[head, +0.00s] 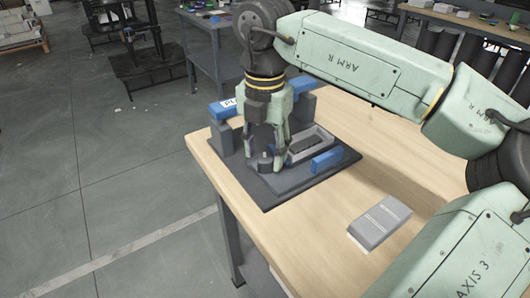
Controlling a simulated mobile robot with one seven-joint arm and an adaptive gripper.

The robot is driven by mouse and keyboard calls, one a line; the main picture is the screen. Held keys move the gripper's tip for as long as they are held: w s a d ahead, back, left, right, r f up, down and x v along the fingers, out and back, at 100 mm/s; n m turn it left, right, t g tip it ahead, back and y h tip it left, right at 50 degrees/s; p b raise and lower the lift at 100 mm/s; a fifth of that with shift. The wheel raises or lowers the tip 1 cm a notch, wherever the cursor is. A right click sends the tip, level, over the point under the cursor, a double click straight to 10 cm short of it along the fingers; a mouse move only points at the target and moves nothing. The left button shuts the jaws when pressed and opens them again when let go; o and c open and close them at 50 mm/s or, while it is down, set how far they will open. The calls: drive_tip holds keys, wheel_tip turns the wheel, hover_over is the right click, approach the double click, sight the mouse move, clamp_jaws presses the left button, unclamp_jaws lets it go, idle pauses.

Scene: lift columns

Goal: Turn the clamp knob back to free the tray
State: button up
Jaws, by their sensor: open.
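My gripper (264,154) points down with its fingers open over the left part of a dark fixture plate (277,192). A small dark grey knob-like part (265,161) shows between the fingertips; whether they touch it cannot be told. A light grey tray (323,139) with a dark inside sits on the fixture just right of the gripper. The fingers and wrist hide part of the fixture and the tray's left side.
A blue block (326,160) stands in front of the tray. A blue bar with a white label (224,108) runs behind the gripper. A grey box (380,222) lies on the wooden table (300,237), whose front left area is clear.

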drive_tip(key=shift+r+p, duration=1.35)
drive_tip(key=shift+r, duration=1.15)
drive_tip(key=shift+m, duration=0.3)
